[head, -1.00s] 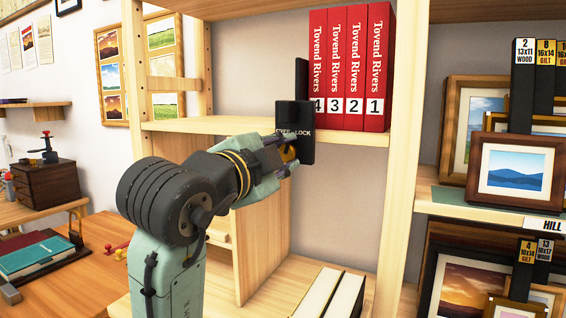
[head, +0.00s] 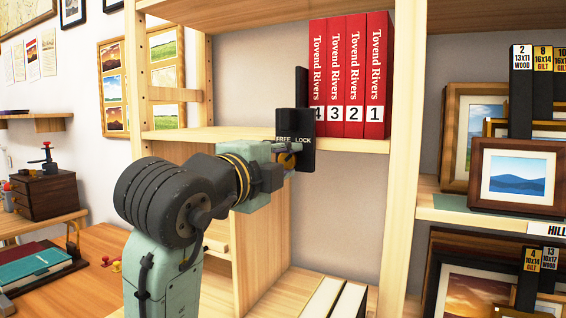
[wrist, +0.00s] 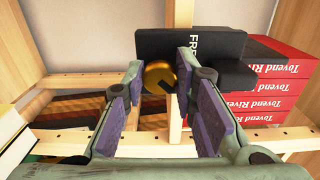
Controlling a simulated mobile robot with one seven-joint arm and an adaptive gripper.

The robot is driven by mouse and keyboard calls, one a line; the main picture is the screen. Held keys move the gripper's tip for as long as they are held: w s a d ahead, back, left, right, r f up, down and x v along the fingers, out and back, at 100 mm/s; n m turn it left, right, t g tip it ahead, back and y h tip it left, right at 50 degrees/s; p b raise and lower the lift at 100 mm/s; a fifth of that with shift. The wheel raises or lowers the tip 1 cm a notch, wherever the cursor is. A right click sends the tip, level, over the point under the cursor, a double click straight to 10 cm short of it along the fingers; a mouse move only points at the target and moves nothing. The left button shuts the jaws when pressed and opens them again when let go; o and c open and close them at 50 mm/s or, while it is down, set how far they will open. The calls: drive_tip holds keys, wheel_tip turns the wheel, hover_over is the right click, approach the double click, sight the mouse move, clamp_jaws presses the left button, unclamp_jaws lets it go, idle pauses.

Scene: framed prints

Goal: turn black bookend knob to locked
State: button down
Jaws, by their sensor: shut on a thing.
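The black bookend (head: 307,125) stands on the shelf against the left side of the red books, marked "FREE" and "LOCK" on its front. Its round brass knob (head: 288,159) sits below the words, partly hidden by my gripper (head: 282,160). In the wrist view the knob (wrist: 160,77) lies between the fingertips of my gripper (wrist: 160,80), which is shut on it. A dark mark shows on the knob's face. I cannot tell for sure which word it points to. The bookend also shows in the wrist view (wrist: 205,50), appearing turned on its side.
Several red "Tovend Rivers" books (head: 345,75) stand right of the bookend on the wooden shelf (head: 190,137). A wooden upright (head: 399,150) separates them from framed prints (head: 515,175). White-topped volumes (head: 335,300) stand below. The wall space under the shelf is open.

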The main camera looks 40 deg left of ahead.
drive_tip(key=c, duration=1.3)
unclamp_jaws()
drive_tip(key=v, duration=1.2)
